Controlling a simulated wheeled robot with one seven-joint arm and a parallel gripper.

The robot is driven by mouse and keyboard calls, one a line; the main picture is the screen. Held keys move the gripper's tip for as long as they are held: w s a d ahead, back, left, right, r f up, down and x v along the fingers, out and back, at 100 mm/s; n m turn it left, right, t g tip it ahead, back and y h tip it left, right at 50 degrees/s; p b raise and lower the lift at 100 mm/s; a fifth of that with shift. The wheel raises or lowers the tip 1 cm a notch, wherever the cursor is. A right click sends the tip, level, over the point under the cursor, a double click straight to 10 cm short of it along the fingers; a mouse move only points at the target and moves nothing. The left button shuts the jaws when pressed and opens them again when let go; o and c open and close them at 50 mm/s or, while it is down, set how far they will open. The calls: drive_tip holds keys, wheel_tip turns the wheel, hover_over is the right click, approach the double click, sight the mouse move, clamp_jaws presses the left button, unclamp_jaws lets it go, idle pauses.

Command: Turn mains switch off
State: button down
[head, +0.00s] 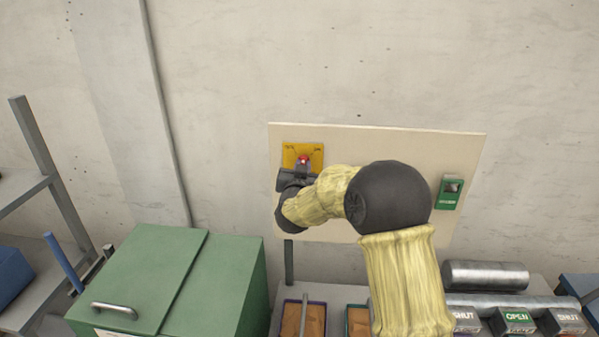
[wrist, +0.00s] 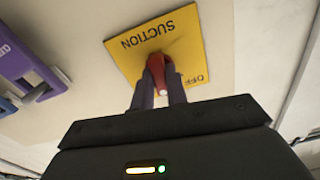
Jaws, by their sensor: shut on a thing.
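A yellow plate (head: 289,152) with a red switch handle (head: 304,159) is on a cream board on the wall. In the wrist view the plate (wrist: 188,40) reads "SUCTION", with "OFF" near one corner. My gripper (head: 301,170) is at the plate. In the wrist view its two fingers (wrist: 158,82) are shut on the red handle (wrist: 157,63), one on each side. The fingers hide part of the handle, so its exact turn is hard to tell. No label reading "mains" is legible.
The cream board (head: 455,150) also carries a green box (head: 451,192) at right. A purple device (wrist: 28,70) shows left in the wrist view. Below stand a green cabinet (head: 225,285), metal cylinders (head: 485,275) and boxes marked OPEN and SHUT (head: 515,320). The wall above is clear.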

drive_tip(key=n+p, duration=0.1)
drive_tip(key=n, duration=0.9)
drive_tip(key=shift+a+n, duration=0.1)
drive_tip(key=shift+n, duration=0.2)
idle(0.4)
drive_tip(key=c, duration=1.4)
unclamp_jaws()
drive_tip(key=shift+s, duration=0.1)
